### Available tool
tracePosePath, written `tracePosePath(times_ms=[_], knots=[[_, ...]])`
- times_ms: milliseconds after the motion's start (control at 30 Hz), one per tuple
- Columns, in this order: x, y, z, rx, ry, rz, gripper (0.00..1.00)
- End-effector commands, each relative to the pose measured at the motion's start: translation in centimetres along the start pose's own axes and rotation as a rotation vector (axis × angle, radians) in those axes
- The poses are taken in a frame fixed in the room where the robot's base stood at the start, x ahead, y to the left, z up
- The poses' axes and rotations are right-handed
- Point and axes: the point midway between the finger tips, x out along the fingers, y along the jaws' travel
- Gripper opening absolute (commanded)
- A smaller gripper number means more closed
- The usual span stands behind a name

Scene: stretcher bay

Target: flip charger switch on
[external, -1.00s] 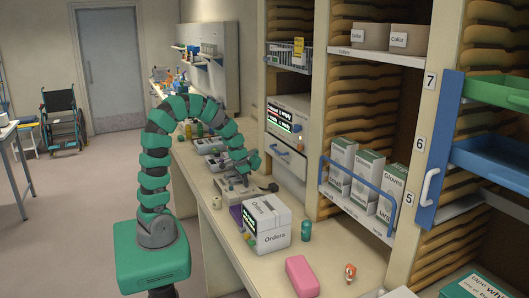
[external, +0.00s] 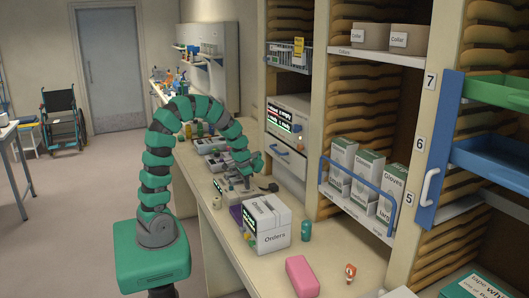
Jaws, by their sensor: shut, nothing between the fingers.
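My gripper (external: 246,184) is at the end of the green and grey arm, which arches over the counter. It points down at a low pale device (external: 262,190) on the counter, close above or touching it; I cannot tell which. The gripper is small here and looks shut, with nothing seen in it. A small dark display with green marks (external: 218,186) shows just left of the gripper. I cannot make out a charger switch or its position, and the gripper and arm cover part of this area.
A white Orders box (external: 267,237) stands in front of the gripper, with a teal bottle (external: 306,231) and a pink block (external: 302,276) nearby. More devices (external: 212,146) stand farther back. Shelves with glove boxes (external: 364,181) rise on the right.

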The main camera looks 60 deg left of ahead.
Motion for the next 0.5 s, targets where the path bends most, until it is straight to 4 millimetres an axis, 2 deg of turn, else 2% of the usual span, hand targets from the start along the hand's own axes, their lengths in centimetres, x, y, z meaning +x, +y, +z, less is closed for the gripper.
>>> tracePosePath(times_ms=[33, 500], knots=[[0.4, 0.1, 0.6, 0.000, -0.016, 0.003, 0.00], [0.1, 0.1, 2.2, 0.000, -0.020, 0.005, 0.00]])
